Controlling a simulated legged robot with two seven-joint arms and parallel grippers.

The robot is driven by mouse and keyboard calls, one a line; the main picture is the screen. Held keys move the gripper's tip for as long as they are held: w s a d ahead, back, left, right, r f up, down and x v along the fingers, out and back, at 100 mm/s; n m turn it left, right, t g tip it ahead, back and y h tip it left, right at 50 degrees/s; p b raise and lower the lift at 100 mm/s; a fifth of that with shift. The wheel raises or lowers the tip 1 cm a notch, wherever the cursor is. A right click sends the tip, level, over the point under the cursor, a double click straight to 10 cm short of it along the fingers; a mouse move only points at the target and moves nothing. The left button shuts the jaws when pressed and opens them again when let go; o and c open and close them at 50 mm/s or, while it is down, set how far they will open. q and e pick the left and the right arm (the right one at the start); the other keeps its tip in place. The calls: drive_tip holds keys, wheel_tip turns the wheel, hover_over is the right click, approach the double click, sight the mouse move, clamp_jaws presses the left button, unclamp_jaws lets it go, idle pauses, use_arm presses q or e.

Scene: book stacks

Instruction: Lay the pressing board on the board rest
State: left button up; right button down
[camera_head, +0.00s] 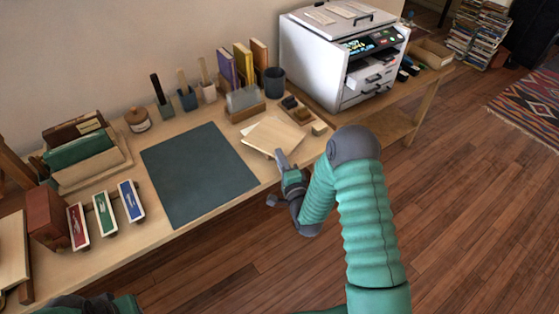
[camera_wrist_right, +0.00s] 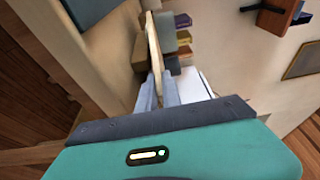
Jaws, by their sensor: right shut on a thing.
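The pressing board (camera_head: 275,136) is a thin pale wooden panel above the right part of the desk in the head view. My right gripper (camera_head: 282,158) is shut on its near edge. In the right wrist view the two fingers (camera_wrist_right: 159,92) pinch the board (camera_wrist_right: 153,45), which shows edge-on there. A pale sheet or panel shows just behind the board's left side. I cannot tell for certain which thing is the board rest. A pale wooden panel with a dark brown edge (camera_head: 13,250) stands at the far left. Only part of my left arm shows at the bottom left.
A dark green mat (camera_head: 198,172) lies bare mid-desk. Behind it stand tool holders, upright books (camera_head: 243,66) and a dark cup (camera_head: 274,81). A white machine (camera_head: 340,55) is at the back right. Red, green and blue items (camera_head: 104,213) and a file holder (camera_head: 82,150) are at left.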

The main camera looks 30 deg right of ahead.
drive_tip(key=shift+d+f, duration=0.25)
drive_tip(key=shift+f, duration=0.15)
drive_tip(key=c, duration=1.9)
unclamp_jaws()
drive_tip(key=shift+a, duration=0.1)
drive_tip(key=o, duration=0.4)
drive_tip(key=shift+a+r, duration=0.1)
drive_tip(key=shift+a, duration=0.25)
drive_tip(key=shift+d, duration=0.1)
